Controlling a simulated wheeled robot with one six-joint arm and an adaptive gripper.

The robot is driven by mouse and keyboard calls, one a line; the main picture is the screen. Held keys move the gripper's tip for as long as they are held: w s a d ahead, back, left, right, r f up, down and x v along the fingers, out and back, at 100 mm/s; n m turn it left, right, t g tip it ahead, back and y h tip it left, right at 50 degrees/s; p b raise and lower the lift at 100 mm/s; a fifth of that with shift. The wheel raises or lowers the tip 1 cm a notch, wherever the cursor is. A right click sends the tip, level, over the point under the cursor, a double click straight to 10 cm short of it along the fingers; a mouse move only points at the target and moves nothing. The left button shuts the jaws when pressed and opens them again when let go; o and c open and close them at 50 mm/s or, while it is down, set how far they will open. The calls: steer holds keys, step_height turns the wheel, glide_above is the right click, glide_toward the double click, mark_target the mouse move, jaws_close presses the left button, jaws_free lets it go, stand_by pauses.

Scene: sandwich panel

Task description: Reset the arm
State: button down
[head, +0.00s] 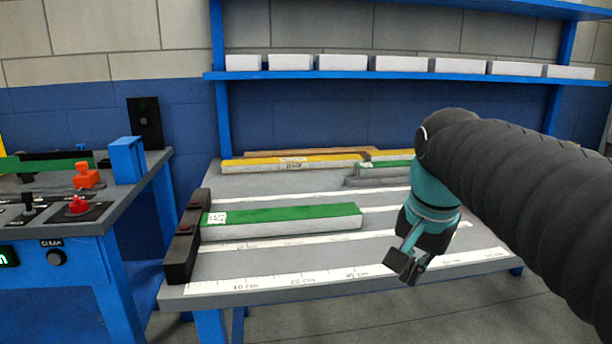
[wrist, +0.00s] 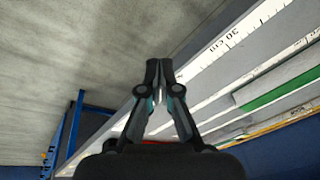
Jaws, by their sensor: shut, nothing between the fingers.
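My gripper (head: 407,268) hangs at the end of my arm above the front right part of the grey table (head: 260,268). In the wrist view my gripper (wrist: 158,66) has its fingertips together with nothing between them. A long panel with a green top (head: 290,217) lies on the table against the black stop block (head: 183,240), left of my gripper and apart from it. In the wrist view the green panel (wrist: 282,90) shows at the right. My arm hides part of the table's right side.
Yellow-topped panels (head: 300,163) and another green piece (head: 392,168) lie at the table's back. White boxes (head: 341,62) stand on a blue shelf behind. A blue control bench (head: 75,270) with a red button (head: 78,206) stands at the left. The table's front strip looks clear.

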steer(key=s+f+n+t, duration=0.2)
steer(key=s+f+n, duration=0.5)
steer(key=s+f, duration=0.4)
steer(key=shift+a+f+n+t, duration=0.3)
steer(key=shift+f+n, duration=0.1)
steer(key=shift+f, duration=0.3)
